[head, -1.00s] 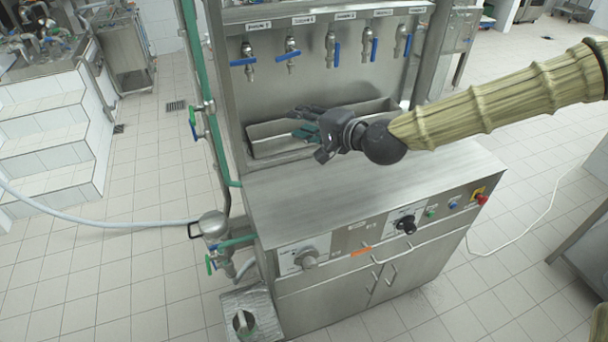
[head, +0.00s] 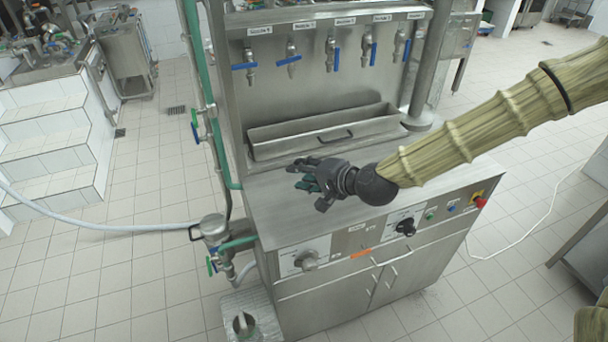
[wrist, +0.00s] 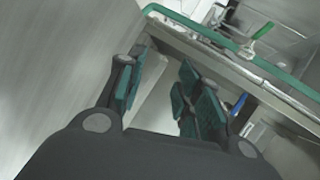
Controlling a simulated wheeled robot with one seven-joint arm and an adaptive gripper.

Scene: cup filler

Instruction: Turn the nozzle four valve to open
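A row of nozzle valves with blue handles is on the steel panel in the head view. The label digits are too blurred to read, so I cannot tell by number which is nozzle four. Counting from the left, the first valve (head: 246,66) and second valve (head: 289,60) have handles lying crosswise. The third valve (head: 336,55), fourth valve (head: 373,50) and fifth valve (head: 406,47) have handles hanging down. My gripper (head: 302,174) is open and empty above the worktop, in front of and below the valves. Its parted fingers (wrist: 160,92) show in the wrist view.
A steel trough (head: 325,132) with a dark handle lies below the nozzles. The worktop (head: 270,205) is clear. Green pipes (head: 203,100) run up the left side. Knobs and a red button (head: 480,202) are on the front panel.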

